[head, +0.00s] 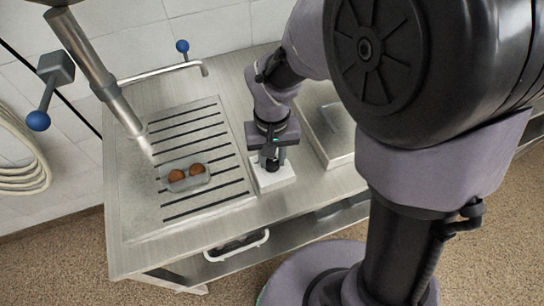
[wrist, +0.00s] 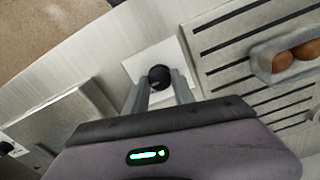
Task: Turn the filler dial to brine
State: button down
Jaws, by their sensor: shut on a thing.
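The filler dial is a black round knob (wrist: 159,76) on a white block (wrist: 147,60). The block (head: 280,176) stands on the steel counter, at the right edge of the slotted drain area. My gripper (head: 270,160) points down over the block. In the wrist view my gripper's two grey fingers (wrist: 158,90) are shut on the knob, one on each side. In the head view the knob is hidden by the gripper. Any marks on the dial's face, brine included, cannot be read.
A small perforated basket (head: 187,184) with brown round items sits on the slotted drain area (head: 200,211), left of the block. A steel lidded box (head: 325,128) stands close on the right. A bent pipe (head: 170,72) and a slanting metal tube (head: 98,75) are at the back left.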

aim_at(272, 161)
jog(key=m+b, duration=0.1)
jog(key=m, duration=0.3)
jog(key=shift+m+b, duration=0.45)
jog(key=shift+m, duration=1.85)
jog(key=c, duration=1.1)
grip_release()
jog(key=shift+o, duration=0.2)
jog(key=shift+r, duration=0.15)
notch_tip(272, 161, up, 17)
jog(key=p, duration=0.7)
